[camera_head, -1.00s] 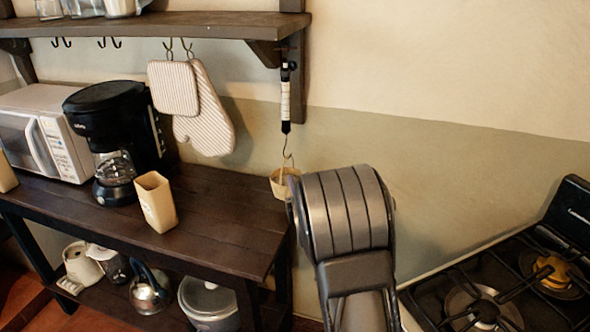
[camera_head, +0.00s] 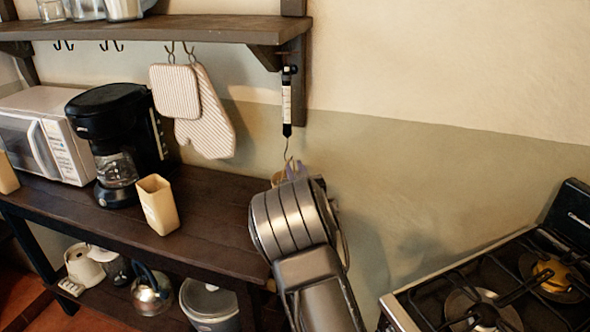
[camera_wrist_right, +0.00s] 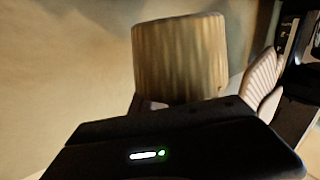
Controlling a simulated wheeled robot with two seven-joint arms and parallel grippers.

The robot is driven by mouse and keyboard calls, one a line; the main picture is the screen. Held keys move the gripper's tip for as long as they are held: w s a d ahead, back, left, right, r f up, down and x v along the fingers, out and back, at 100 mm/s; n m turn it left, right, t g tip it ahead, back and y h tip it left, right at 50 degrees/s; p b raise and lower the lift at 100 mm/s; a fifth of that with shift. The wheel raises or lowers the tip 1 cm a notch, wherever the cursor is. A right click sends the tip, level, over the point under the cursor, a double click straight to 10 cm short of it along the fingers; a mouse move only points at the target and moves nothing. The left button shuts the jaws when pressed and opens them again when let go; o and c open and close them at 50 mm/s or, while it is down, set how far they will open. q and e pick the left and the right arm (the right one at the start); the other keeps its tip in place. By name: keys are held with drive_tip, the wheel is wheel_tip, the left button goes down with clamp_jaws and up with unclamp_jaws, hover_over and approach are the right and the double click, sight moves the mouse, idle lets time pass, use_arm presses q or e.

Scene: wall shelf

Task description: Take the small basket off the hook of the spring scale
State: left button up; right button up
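The spring scale (camera_head: 287,102) hangs upright under the right end of the wall shelf, with its hook (camera_head: 288,150) at the bottom. The small basket (camera_head: 277,179) is at the hook, mostly hidden behind my right wrist and gripper. In the right wrist view the tan, ribbed basket (camera_wrist_right: 180,58) is large and close, just beyond the dark gripper body. My right gripper (camera_head: 296,171) is at the basket; its pale purple finger parts show beside the hook. Whether the fingers are apart or closed on the basket is not clear. My left gripper is out of view.
The shelf (camera_head: 150,27) is above, with a striped oven mitt (camera_head: 207,125) hanging left of the scale. A coffee maker (camera_head: 115,125) and a beige container (camera_head: 158,204) stand on the wooden table (camera_head: 215,215). A stove (camera_head: 500,285) is at right.

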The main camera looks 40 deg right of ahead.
clamp_jaws()
idle(0.4)
idle(0.8)
drive_tip(key=shift+s+d+r+p, duration=0.15)
drive_tip(key=shift+r+p, duration=0.2)
drive_tip(key=shift+r, duration=0.45)
drive_tip(key=shift+r+p, duration=0.3)
drive_tip(key=shift+r, duration=0.2)
drive_tip(key=shift+r, duration=0.15)
idle(0.8)
idle(0.5)
